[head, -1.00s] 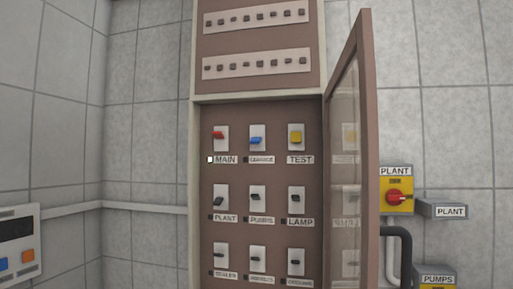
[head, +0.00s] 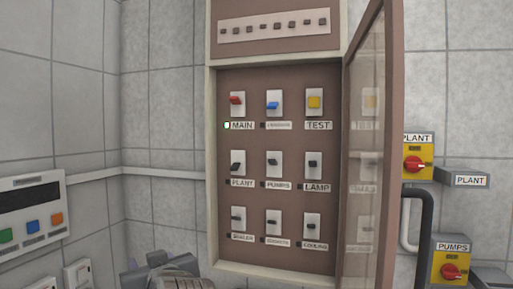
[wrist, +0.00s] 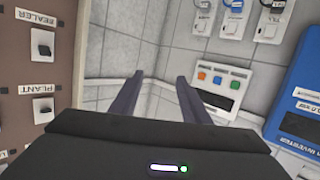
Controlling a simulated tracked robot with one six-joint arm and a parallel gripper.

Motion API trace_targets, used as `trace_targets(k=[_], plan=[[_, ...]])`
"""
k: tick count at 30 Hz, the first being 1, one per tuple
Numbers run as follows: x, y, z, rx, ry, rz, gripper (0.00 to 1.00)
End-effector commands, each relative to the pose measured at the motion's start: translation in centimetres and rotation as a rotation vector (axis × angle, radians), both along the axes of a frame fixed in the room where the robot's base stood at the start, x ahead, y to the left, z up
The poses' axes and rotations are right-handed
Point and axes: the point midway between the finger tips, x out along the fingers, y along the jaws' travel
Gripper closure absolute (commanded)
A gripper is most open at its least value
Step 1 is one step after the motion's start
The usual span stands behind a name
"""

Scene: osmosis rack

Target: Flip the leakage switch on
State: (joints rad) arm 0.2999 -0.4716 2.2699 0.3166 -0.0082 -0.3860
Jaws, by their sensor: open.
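The blue switch (head: 273,105) is in the top row of the open cabinet in the head view, between the red MAIN switch (head: 237,100) and the yellow TEST button (head: 314,102). Its label (head: 278,126) is too small to read surely. Its lever sits lower on its plate than the red one, and the small lamp beside its label is dark. My gripper (wrist: 159,78) is open and empty in the wrist view, pointing at the tiled wall corner, away from the blue switch. The blue switch does not show in the wrist view.
The glazed cabinet door (head: 366,150) stands open on the right. Yellow PLANT (head: 417,158) and PUMPS (head: 451,266) isolators are beyond it. A white control box (head: 32,207) hangs on the left wall. A blue unit (wrist: 297,105) shows at the wrist view's right.

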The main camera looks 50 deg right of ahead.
Motion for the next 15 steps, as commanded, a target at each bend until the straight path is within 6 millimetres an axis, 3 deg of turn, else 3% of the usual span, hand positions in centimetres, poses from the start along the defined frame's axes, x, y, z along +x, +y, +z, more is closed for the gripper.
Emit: trace_targets(k=[3,7,15], plan=[[1.2,-4.0,3.9,-0.057,-0.135,-0.076,0.58],[1.4,-8.5,8.2,-0.139,-0.275,-0.176,0.58],[-1.5,-17.5,16.2,-0.338,-0.539,-0.417,0.58]])
